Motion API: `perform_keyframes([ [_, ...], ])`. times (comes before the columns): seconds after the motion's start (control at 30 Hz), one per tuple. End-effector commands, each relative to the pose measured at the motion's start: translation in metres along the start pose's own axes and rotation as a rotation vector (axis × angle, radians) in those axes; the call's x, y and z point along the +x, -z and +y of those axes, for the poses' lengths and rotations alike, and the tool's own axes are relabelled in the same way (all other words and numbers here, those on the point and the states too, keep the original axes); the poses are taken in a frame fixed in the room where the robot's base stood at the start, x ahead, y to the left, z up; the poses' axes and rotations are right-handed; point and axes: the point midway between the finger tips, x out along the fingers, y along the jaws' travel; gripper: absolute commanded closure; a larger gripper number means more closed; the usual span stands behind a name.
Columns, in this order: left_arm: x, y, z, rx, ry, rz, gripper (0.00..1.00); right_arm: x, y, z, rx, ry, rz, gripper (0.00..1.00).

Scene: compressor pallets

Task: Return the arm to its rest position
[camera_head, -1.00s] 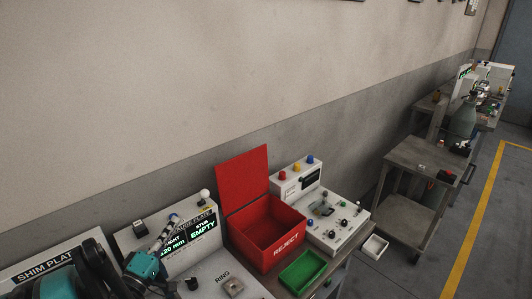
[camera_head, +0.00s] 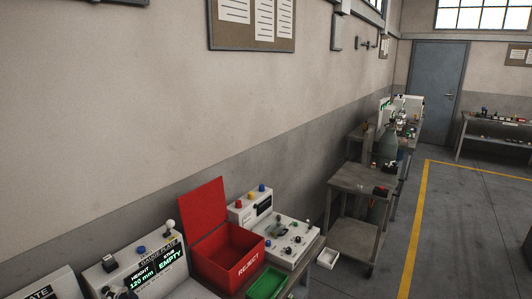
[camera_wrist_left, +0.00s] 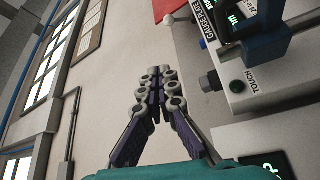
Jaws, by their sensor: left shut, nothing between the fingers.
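My left gripper (camera_wrist_left: 158,78) shows in the left wrist view. Its fingertips are together and hold nothing. It points up past the wall, apart from the gauge plate station (camera_wrist_left: 262,88), which is on the right of that view. I cannot make out the left gripper in the head view, and my right gripper is in neither view. In the head view the gauge plate station (camera_head: 122,279) stands at the lower left, with a lit display reading "HEIGHT 120 mm" and "EMPTY".
An open red reject bin (camera_head: 228,255) stands right of the gauge station, with a green tray (camera_head: 267,284) in front. A white control panel (camera_head: 283,246) is beside it. A grey cart (camera_head: 362,187) stands further right. The floor beyond the yellow line (camera_head: 413,230) is open.

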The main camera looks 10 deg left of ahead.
Motion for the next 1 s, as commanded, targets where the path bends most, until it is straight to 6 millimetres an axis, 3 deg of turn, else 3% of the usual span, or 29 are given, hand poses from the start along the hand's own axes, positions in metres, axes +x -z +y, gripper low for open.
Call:
perform_keyframes([
  [0.37, 0.023, -0.062, -0.009, 0.052, 0.128, -0.181, 1.00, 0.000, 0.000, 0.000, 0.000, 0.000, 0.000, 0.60],
  [0.67, 0.028, -0.158, -0.020, 0.197, 0.323, -0.463, 1.00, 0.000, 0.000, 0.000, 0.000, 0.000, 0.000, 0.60],
  [0.77, 0.017, -0.199, -0.023, 0.297, 0.410, -0.592, 1.00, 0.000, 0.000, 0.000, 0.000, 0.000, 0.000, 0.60],
  [0.9, -0.020, -0.252, -0.024, 0.541, 0.549, -0.797, 1.00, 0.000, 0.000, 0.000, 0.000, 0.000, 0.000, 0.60],
  [1.0, -0.049, -0.269, -0.022, 0.744, 0.621, -0.900, 1.00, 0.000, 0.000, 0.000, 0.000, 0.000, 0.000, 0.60],
])
